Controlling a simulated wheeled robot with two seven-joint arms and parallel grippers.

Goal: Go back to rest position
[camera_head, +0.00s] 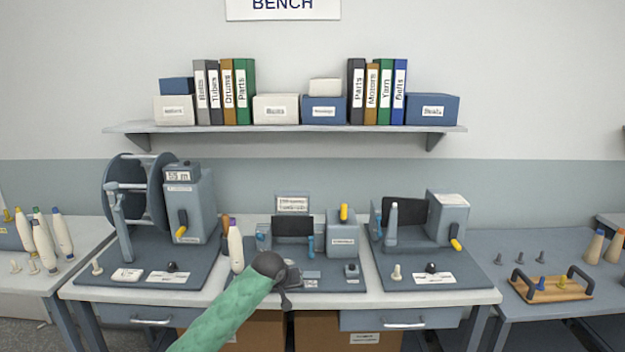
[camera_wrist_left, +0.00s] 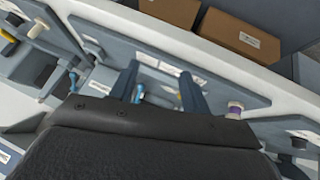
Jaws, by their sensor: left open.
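My left gripper (camera_head: 288,284) is at the front of the middle machine's base, its green-sleeved arm coming in from the bottom left. In the left wrist view its two fingers (camera_wrist_left: 160,82) are apart, with nothing seen held between them. A cream bobbin (camera_head: 235,247) stands just left of the gripper, apart from it. A bobbin top with a purple ring (camera_wrist_left: 235,108) shows right of the fingers in the wrist view. A wooden tray (camera_head: 522,292) with dark handles lies on the right table. My right gripper is not in view.
Three grey-blue machines stand on the bench: a reel winder (camera_head: 190,205) at left, a middle machine (camera_head: 341,235) and a right machine (camera_head: 449,220). Several bobbins stand on the left table (camera_head: 75,268). A shelf (camera_head: 290,129) with binders and boxes hangs above. Cardboard boxes (camera_head: 345,332) sit under the bench.

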